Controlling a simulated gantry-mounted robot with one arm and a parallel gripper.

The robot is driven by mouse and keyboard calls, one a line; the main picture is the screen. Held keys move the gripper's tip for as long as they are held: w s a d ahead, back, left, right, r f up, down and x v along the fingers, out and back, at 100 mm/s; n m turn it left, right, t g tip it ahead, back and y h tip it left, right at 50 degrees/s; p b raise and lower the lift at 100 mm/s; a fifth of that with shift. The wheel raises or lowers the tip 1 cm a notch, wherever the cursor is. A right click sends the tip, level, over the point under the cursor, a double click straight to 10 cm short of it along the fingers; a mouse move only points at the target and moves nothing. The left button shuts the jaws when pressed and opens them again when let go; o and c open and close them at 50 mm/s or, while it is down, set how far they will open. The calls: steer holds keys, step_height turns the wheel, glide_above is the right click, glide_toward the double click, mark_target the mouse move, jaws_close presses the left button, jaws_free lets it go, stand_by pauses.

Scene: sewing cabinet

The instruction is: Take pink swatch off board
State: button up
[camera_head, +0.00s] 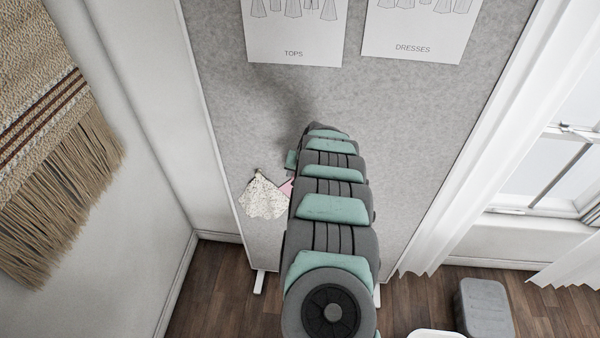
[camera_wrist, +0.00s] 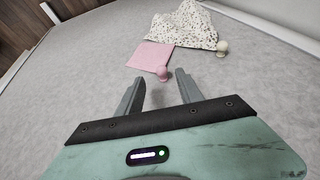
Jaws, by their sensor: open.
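The pink swatch (camera_wrist: 150,57) hangs on the grey board (camera_wrist: 95,75), held at one corner by a pink round-headed pin (camera_wrist: 162,73). In the head view, only a sliver of the pink swatch (camera_head: 287,187) shows beside my arm, which hides the rest. My gripper (camera_wrist: 158,80) is open and empty in the wrist view. Its two fingers point toward the pink pin, which appears just beyond and between the fingertips. I cannot tell the exact gap. The fingertips are hidden behind my arm in the head view.
A white speckled swatch (camera_head: 263,197) hangs left of the pink one and partly overlaps it, with a cream pin (camera_wrist: 222,47). Sheets marked TOPS (camera_head: 294,30) and DRESSES (camera_head: 417,28) are higher on the board. A curtain and window are at right, a fringed hanging (camera_head: 55,150) at left.

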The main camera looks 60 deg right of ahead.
steer(key=shift+x, duration=1.8)
steer(key=shift+a, duration=0.1)
jaws_close()
steer(key=shift+s+a+r+p, duration=0.1)
steer(key=shift+a+p, duration=0.3)
steer(key=shift+p, duration=0.3)
steer(key=shift+s+a+r+p, duration=0.15)
steer(key=shift+a+p, duration=0.25)
steer(key=shift+p, duration=0.25)
steer(key=shift+a+f, duration=0.1)
steer(key=shift+s+a+p, duration=0.15)
steer(key=shift+a+p, duration=0.35)
steer(key=shift+p, duration=0.1)
